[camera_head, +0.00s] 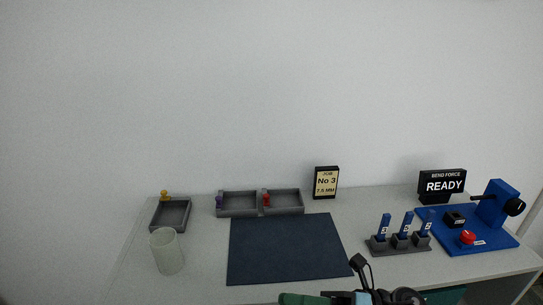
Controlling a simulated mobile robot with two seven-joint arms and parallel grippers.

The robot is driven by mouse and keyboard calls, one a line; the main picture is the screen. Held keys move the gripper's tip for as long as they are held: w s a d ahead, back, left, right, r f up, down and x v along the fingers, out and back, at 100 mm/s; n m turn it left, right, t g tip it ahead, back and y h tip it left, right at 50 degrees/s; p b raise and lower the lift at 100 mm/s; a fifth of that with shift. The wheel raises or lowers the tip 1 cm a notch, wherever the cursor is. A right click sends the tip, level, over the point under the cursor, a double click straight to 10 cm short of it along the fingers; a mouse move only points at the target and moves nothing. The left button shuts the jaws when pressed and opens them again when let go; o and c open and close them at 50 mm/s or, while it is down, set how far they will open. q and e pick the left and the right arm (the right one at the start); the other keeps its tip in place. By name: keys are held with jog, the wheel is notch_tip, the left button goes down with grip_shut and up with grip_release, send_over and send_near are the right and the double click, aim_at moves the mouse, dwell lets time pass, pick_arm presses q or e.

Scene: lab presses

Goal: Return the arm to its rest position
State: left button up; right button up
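My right gripper (361,266) shows at the bottom edge, right of the picture's middle, in dark silhouette. It is over the front of the table near the lower right corner of the dark mat (287,248). No held object can be made out, and its finger gap is too small and dark to judge. Dark and green parts of my arm show below it, cut off by the frame. My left gripper is not in view.
On the table (205,270), a holder (400,248) carries blue numbered pieces. Right of it is a blue press (494,205) with a red button (467,237) and a READY display (442,186). Left stand a pale cup (167,252) and grey trays (238,211). A job sign (326,182) stands behind.

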jog(key=s+d+f+m+t+h, duration=0.1)
jog(key=d+f+m+t+h, duration=0.55)
jog(key=m, duration=0.75)
jog(key=d+f+m+t+h, duration=0.3)
jog(key=f+m+t+h, duration=0.45)
jog(key=m, duration=0.75)
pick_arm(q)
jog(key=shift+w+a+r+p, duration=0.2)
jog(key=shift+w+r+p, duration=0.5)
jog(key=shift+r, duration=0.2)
pick_arm(e)
jog(key=s+d+f+m+g+h, duration=0.2)
jog(key=s+f+m, duration=0.3)
jog(key=s+f, duration=0.4)
jog(key=s+d+f+m+g+h, duration=0.2)
jog(key=s+d+f+m+g, duration=0.2)
jog(key=s+f+m, duration=0.2)
jog(key=s+f, duration=0.2)
jog(key=s, duration=0.2)
jog(key=shift+s+d+f, duration=0.15)
jog(key=shift+s+f, duration=0.05)
jog(key=shift+f, duration=0.15)
